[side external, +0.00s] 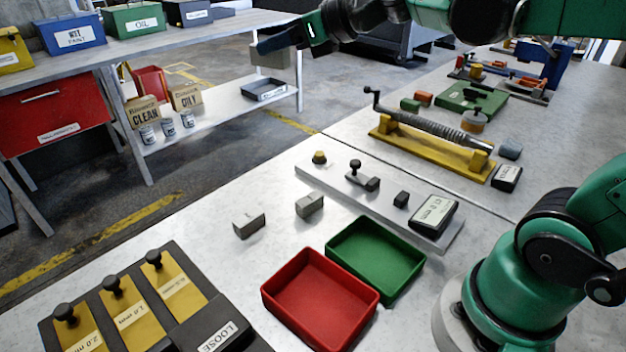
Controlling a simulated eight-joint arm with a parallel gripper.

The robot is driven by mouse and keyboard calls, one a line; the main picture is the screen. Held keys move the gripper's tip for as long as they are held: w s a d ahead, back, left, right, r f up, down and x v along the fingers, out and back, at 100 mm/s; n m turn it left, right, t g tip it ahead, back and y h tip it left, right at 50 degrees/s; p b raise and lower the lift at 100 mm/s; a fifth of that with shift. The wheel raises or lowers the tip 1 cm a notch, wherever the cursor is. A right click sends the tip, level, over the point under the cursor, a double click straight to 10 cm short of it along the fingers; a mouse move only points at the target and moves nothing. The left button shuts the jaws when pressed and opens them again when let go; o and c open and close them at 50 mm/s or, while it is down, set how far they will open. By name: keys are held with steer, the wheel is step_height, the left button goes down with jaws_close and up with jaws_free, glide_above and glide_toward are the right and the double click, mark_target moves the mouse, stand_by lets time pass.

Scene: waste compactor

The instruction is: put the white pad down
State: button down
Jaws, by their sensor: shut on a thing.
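My gripper (275,45) is at the top of the side view, high up and in front of the far bench. Its dark fingers point left and slightly down, and it is shut. I see no other white pad on the worktable.
The worktable holds a red tray (320,293), a green tray (375,258), two grey blocks (249,225) (309,205), a gauge plate (345,195) and a yellow spring fixture (430,148). The far bench (215,37) carries boxes. Bare tabletop lies left of the grey blocks.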

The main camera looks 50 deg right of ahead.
mark_target(284, 190)
stand_by(0.9)
steer(key=shift+w+f+n+y, duration=0.35)
steer(key=shift+w+n+y, duration=0.25)
steer(key=shift+w+y, duration=0.1)
step_height(284, 190, down, 6)
steer(key=w+d+n+g+y, duration=0.2)
steer(key=n+g+y, duration=0.5)
steer(key=n+g, duration=0.1)
steer(key=shift+w+d+n, duration=0.15)
steer(key=shift+w+n, duration=0.15)
steer(key=shift+n, duration=0.4)
steer(key=shift+r, duration=0.1)
step_height(284, 190, down, 20)
steer(key=shift+r, duration=0.2)
steer(key=shift+f, duration=0.1)
steer(key=c, duration=0.6)
jaws_free()
